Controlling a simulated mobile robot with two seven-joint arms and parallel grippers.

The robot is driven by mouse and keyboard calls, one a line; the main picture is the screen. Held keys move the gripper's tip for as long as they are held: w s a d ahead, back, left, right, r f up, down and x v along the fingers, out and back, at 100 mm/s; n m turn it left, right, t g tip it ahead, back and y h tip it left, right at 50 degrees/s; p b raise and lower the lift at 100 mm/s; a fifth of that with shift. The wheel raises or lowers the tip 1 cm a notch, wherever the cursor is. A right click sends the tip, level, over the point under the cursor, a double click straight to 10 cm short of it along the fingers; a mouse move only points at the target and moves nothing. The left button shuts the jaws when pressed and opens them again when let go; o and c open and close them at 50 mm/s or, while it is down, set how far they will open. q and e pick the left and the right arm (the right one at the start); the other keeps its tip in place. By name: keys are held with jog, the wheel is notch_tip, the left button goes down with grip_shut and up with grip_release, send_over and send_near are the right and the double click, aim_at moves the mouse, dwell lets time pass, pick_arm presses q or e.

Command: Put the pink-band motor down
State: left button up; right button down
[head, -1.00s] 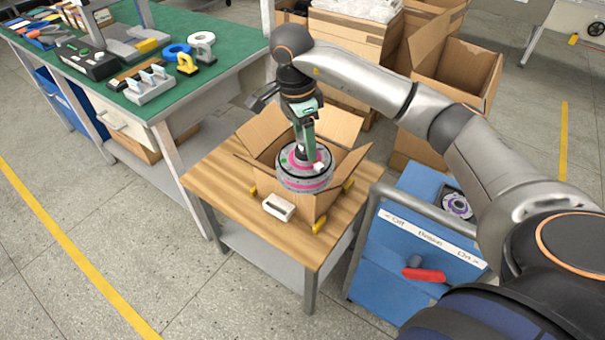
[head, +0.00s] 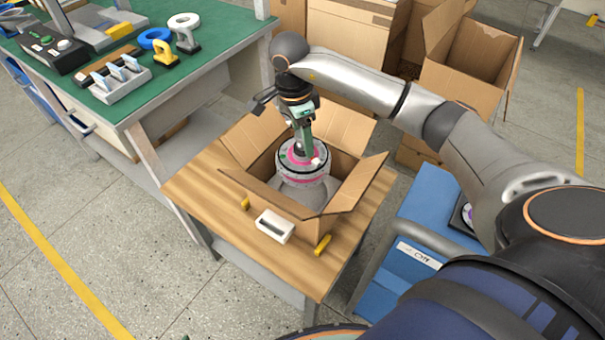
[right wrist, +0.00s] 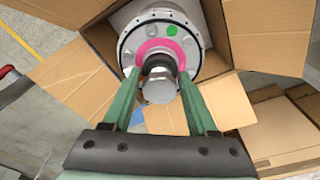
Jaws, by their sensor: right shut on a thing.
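The pink-band motor (head: 303,172) is a round grey housing with a pink ring on top and a pink band on its side. My right gripper (head: 303,146) points down and is shut on its central shaft. The motor is at the mouth of the open cardboard box (head: 341,204), between its spread flaps. In the right wrist view, the green fingers (right wrist: 160,82) stand on either side of the shaft, and the motor (right wrist: 188,38) shows a green dot. A rounded grey shape shows below the motor; I cannot tell whether it rests on anything. My left gripper is not in view.
The box stands on a wooden-topped table (head: 190,190). A white block (head: 274,226) and a yellow piece (head: 322,244) lie by its front. A blue cart (head: 425,205) stands right, a green workbench (head: 190,70) left. More cardboard boxes (head: 470,62) stand behind.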

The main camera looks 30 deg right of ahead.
jog(key=shift+w+f+b, duration=0.2)
jog(key=shift+f+b, duration=0.25)
jog(key=shift+f, duration=0.8)
notch_tip(320, 180, down, 10)
jog(key=b, duration=0.1)
jog(key=shift+f, duration=0.2)
jog(key=shift+d, duration=0.1)
jog(key=shift+f+b, duration=0.15)
jog(key=shift+b, duration=0.15)
jog(key=shift+c, duration=1)
grip_release()
jog(key=shift+s+f, duration=0.1)
jog(key=r, duration=0.4)
jog(key=a+r+p, duration=0.1)
jog(key=r, duration=0.7)
jog(key=shift+a+r+p, duration=0.1)
jog(key=shift+a+p, duration=0.1)
jog(key=shift+p, duration=0.15)
